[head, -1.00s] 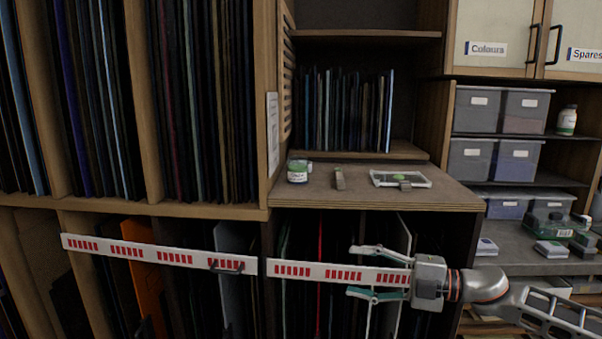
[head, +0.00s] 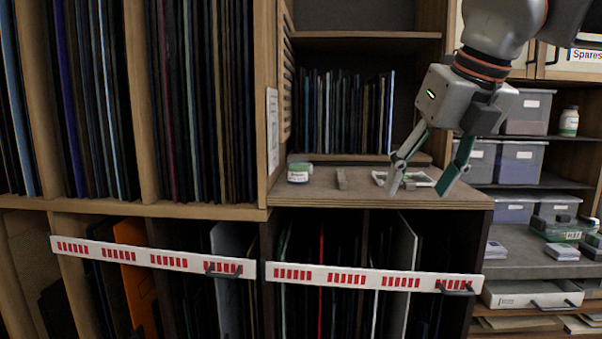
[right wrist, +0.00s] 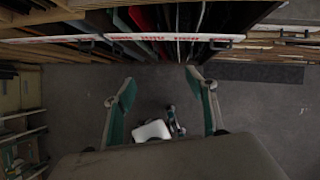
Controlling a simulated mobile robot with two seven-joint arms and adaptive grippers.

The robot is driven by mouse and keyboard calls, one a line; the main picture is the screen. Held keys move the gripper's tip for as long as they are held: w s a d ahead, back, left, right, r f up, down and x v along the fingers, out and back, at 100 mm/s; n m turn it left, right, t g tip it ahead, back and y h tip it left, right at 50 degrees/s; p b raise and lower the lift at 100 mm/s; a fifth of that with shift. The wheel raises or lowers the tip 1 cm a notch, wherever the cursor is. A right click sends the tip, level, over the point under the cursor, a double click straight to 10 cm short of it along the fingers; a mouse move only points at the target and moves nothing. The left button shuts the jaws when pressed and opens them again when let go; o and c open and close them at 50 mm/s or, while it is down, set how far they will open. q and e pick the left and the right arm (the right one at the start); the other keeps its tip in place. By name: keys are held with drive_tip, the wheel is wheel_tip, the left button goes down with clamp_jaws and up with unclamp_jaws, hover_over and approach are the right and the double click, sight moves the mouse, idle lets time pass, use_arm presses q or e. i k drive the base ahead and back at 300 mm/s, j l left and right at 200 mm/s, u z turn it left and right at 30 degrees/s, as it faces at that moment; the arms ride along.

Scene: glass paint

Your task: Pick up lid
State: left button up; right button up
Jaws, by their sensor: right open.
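A small white jar (head: 298,174) with a green label stands at the left of the wooden counter. A pale, low round piece beside its top may be a lid, but I cannot tell whether it is on the jar or behind it. My right gripper (head: 416,189) is open and empty, pointing down to the right of the jar. It appears in front of a flat white-rimmed tray (head: 379,179) and hides part of it. In the right wrist view its two fingers (right wrist: 160,78) are spread, with floor between them. My left gripper is out of view.
A small grey-brown block (head: 341,179) lies on the counter (head: 320,198) between jar and tray. Below, red-marked white rails (head: 360,279) cross the slots of upright sheets. A shelf with sheets (head: 345,110) stands behind. Storage boxes (head: 519,160) are at right.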

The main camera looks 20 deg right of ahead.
sight(297, 166)
drive_tip(key=i, duration=1.5)
